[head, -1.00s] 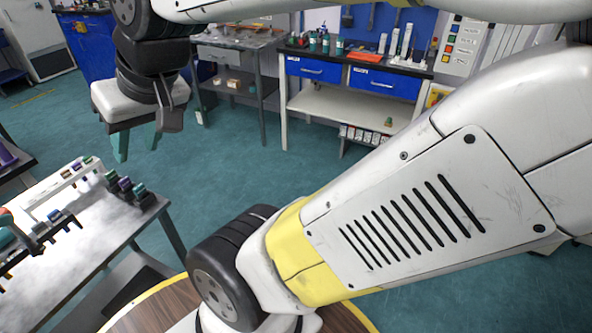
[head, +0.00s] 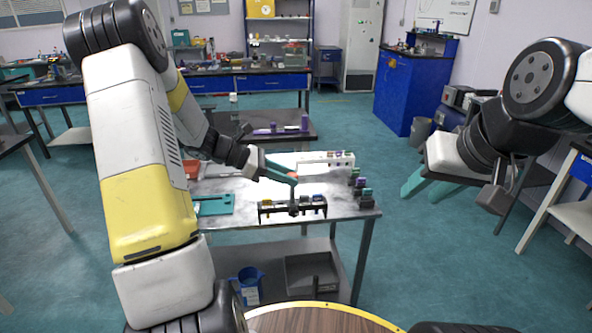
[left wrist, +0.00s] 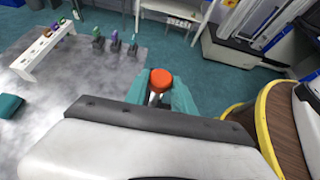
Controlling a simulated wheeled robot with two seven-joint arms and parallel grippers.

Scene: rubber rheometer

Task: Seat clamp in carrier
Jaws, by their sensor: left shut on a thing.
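My left gripper (head: 278,171) is shut on an orange-topped piece (head: 293,176) with a dark post below it. In the left wrist view, its orange top (left wrist: 160,79) sits between my teal fingers. The post reaches down to the middle of a low black rack (head: 310,210) near the table's front edge. The rack has yellow, blue and purple pieces along it. I cannot tell whether the post is part of the rack, or which piece is the clamp. My right gripper (head: 428,187) is open and empty, in the air to the right of the table.
A white rack (head: 312,159) with coloured rings stands behind. Several dark blocks with coloured tops (head: 359,183) stand at the table's right edge. A teal plate (head: 213,204) lies to the left. A blue jug (head: 248,284) is on the lower shelf (head: 225,262).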

